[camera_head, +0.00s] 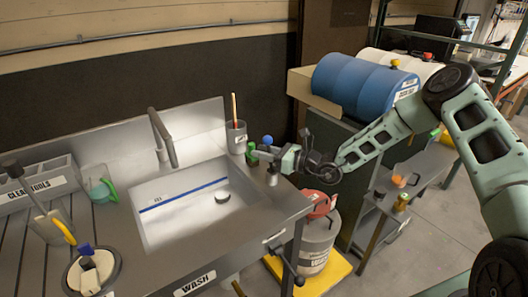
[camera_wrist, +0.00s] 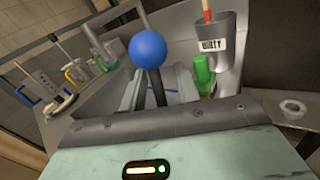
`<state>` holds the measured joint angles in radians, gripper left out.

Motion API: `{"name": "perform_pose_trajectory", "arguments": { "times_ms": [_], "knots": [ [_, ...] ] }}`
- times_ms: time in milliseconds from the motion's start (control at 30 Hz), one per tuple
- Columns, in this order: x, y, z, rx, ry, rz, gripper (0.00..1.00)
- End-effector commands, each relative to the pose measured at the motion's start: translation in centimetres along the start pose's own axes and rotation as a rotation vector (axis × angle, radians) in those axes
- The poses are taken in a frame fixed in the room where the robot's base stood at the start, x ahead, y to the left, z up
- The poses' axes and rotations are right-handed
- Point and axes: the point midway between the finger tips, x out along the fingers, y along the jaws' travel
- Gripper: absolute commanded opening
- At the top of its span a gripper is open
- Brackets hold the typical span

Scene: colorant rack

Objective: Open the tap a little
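The grey tap spout (camera_head: 163,137) rises behind the sink (camera_head: 138,215) and bends over the basin. A blue ball (camera_wrist: 148,49) on a dark, upright rod (camera_wrist: 156,90) looks like the tap's lever knob; the ball also shows in the head view (camera_head: 267,140) at the sink's right end. My gripper (camera_head: 277,157) is at that end, just below the ball. In the wrist view its grey fingers (camera_wrist: 158,92) stand on either side of the rod with a gap between them. Contact with the rod cannot be made out. No water stream is visible.
A grey cup with a red-handled brush (camera_head: 236,137) and a small green bottle (camera_wrist: 203,72) stand close by my gripper. A blue drum (camera_head: 365,85) lies to the right. A wash bin (camera_head: 316,245) stands below my arm. A tool holder (camera_head: 35,185) is at far left.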

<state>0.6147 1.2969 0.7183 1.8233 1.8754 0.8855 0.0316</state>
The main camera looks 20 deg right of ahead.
Motion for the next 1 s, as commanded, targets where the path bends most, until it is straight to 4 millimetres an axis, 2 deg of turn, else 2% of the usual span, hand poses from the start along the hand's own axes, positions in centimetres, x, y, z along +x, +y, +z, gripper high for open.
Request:
{"name": "perform_pose_trajectory", "arguments": {
  "times_ms": [67, 100, 200, 433, 767, 1000],
  "knots": [
    [0.0, 0.0, 0.0, 0.000, 0.000, 0.000, 0.32],
    [0.0, 0.0, 0.0, 0.000, 0.000, 0.000, 0.26],
    [0.0, 0.0, 0.0, 0.000, 0.000, 0.000, 0.00],
    [-0.2, 0.0, -0.3, -0.013, -0.022, 0.003, 0.00],
    [-1.7, 1.0, 0.1, -0.174, -0.273, 0.038, 0.00],
    [-1.9, 1.2, 0.5, -0.191, -0.291, 0.042, 0.00]
  ]
}}
